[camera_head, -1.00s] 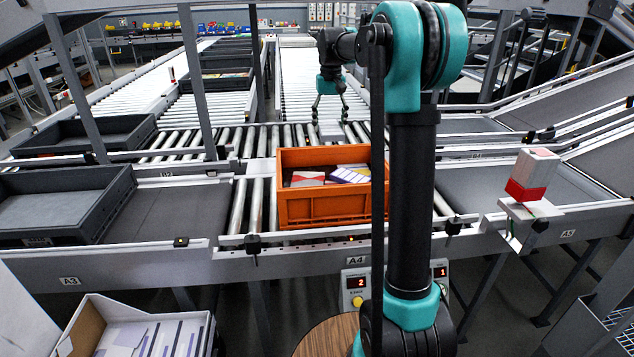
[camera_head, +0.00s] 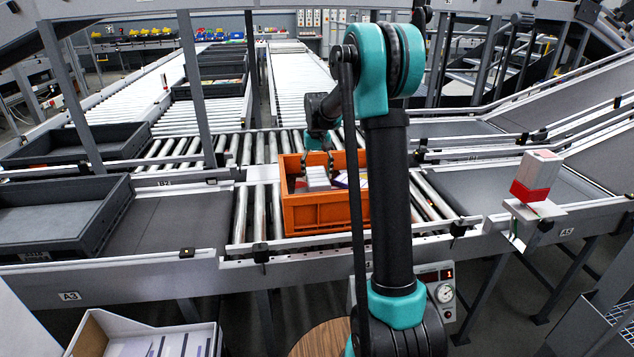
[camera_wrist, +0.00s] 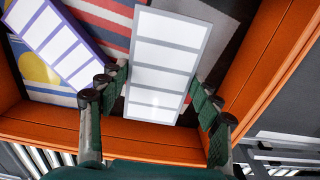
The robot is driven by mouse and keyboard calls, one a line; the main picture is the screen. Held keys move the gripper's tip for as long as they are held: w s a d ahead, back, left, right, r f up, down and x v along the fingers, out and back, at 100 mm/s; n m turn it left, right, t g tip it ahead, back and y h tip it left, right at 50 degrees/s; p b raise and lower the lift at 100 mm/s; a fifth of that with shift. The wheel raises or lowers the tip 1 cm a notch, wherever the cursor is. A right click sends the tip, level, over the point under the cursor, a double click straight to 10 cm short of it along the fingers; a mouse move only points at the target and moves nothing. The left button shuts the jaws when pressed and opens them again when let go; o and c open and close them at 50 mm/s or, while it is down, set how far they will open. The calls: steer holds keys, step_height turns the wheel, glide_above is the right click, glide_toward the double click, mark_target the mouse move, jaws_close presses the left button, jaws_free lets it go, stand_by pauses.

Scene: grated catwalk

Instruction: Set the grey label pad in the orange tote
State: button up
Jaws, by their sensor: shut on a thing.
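The orange tote (camera_head: 322,212) stands on the rollers in the middle of the head view, and its rim (camera_wrist: 262,75) shows in the wrist view. My gripper (camera_head: 317,168) reaches down at the tote's opening. In the wrist view my gripper (camera_wrist: 153,95) has its two green-padded fingers on either side of the grey label pad (camera_wrist: 160,60), shut on its long edges. The pad has a grey border and white label panels; it also shows in the head view (camera_head: 317,180). It is within the tote's walls. I cannot tell whether it touches the contents below.
A purple-edged label pad (camera_wrist: 60,45) and red-striped packs lie in the tote beside the grey pad. Dark grey totes (camera_head: 65,247) stand at the left. A white bin (camera_head: 95,325) is at lower left. A red and white box (camera_head: 535,177) stands at right.

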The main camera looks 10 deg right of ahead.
mark_target(317, 176)
steer(key=shift+f, duration=1.7)
steer(key=o, duration=1.3)
steer(key=shift+f, duration=0.1)
steer(key=shift+c, duration=0.2)
step_height(317, 176, up, 12)
steer(key=shift+r, duration=0.15)
